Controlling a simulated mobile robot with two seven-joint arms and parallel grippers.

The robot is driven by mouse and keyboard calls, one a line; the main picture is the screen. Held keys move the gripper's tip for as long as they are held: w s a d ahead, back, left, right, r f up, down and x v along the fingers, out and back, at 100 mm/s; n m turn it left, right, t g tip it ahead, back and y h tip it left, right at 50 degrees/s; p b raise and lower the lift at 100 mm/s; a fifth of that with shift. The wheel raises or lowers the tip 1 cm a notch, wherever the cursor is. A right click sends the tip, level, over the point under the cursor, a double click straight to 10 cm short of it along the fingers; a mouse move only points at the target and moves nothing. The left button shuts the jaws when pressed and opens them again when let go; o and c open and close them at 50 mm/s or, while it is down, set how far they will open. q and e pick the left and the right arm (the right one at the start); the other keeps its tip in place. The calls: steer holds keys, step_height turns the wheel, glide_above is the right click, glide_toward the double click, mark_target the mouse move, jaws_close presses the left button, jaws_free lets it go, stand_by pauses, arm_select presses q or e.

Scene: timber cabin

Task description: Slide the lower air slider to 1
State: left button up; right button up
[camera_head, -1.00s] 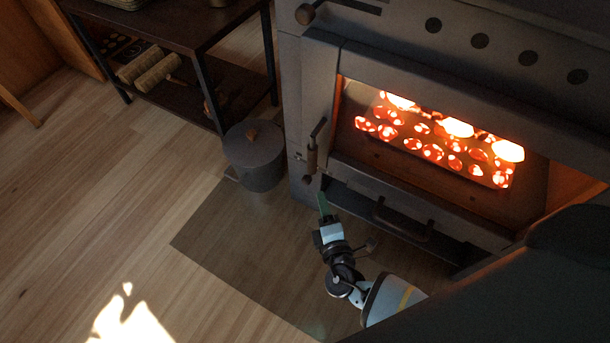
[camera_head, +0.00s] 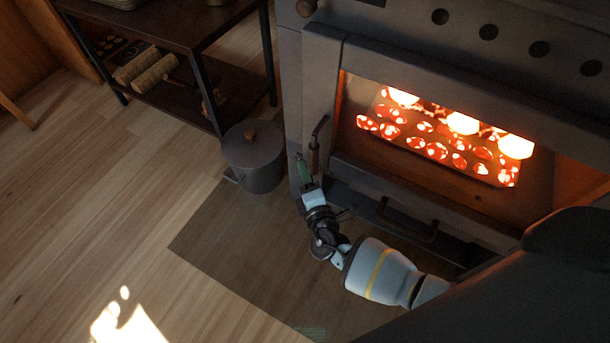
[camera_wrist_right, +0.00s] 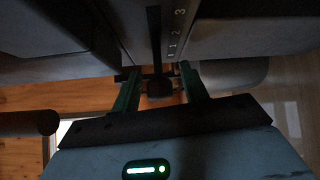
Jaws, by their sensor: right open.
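The lower air slider (camera_wrist_right: 158,88) shows in the right wrist view as a small dark knob below a dark vertical slot (camera_wrist_right: 154,38). My right gripper (camera_wrist_right: 160,86) is open, with one green finger on each side of the knob. I cannot tell whether either finger touches it. In the head view my right gripper (camera_head: 304,168) is at the stove's left front edge, largely covering the slider. My left gripper is not in view.
The stove (camera_head: 312,100) has glowing embers behind its window. Its door handle (camera_head: 315,150) hangs just right of my right gripper. A lower bar handle (camera_head: 408,222) is further right. A lidded pot (camera_head: 255,160) stands close on the left. The floor in front is clear.

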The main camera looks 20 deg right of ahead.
steer(key=shift+w, duration=0.2)
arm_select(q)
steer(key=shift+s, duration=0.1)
arm_select(e)
jaws_close()
